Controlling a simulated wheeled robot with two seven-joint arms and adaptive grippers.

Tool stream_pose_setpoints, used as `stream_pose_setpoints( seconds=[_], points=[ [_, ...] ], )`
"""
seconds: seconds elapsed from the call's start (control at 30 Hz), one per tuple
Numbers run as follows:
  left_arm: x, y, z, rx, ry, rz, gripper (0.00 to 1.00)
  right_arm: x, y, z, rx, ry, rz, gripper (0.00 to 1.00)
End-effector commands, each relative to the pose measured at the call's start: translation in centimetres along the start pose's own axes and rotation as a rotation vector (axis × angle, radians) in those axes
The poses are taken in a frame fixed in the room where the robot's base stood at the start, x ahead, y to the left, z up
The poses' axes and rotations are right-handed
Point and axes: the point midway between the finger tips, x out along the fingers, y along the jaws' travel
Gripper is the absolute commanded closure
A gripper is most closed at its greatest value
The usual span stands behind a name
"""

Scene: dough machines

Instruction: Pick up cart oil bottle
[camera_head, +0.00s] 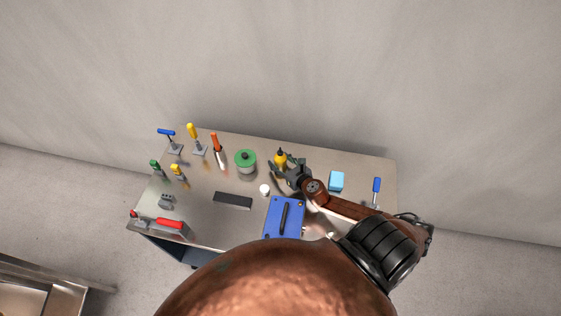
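The oil bottle appears to be the small yellow bottle with a dark pointed tip (281,159), standing upright near the back middle of the metal cart top (340,168). My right gripper (281,164) reaches in from the lower right and is right at the bottle. Its dark fingers are spread, one to the left and one to the right of the bottle, and partly hide its lower part. Whether either finger touches the bottle is too small to tell. My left gripper is not in view.
A green-lidded pot (245,161) stands just left of the bottle. A white cap (265,189), a blue board (271,221) and a dark bar (233,200) lie in front. A light-blue block (336,181) is to the right. Several coloured-handled tools stand at the left.

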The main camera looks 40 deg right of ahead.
Motion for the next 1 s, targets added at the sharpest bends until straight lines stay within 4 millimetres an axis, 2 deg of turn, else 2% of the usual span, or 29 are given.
stream_pose_setpoints(
  seconds=[0.03, 0.33, 0.67, 0.87, 1.0],
  points=[
    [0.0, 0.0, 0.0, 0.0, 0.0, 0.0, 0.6, 0.0, 0.0, 0.0, 0.0, 0.0, 0.0, 0.56],
    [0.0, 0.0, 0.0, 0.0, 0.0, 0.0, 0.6, 0.0, 0.0, 0.0, 0.0, 0.0, -0.001, 0.76],
    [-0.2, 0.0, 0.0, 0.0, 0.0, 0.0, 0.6, -0.2, 0.0, 0.5, -0.001, -0.002, 0.0, 0.77],
    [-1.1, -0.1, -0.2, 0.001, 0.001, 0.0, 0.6, -1.1, 0.0, 2.8, -0.004, -0.005, 0.003, 0.77],
    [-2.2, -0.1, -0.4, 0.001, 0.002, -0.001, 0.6, -4.0, 1.2, 4.8, -0.001, -0.001, 0.005, 0.77]
  ],
)
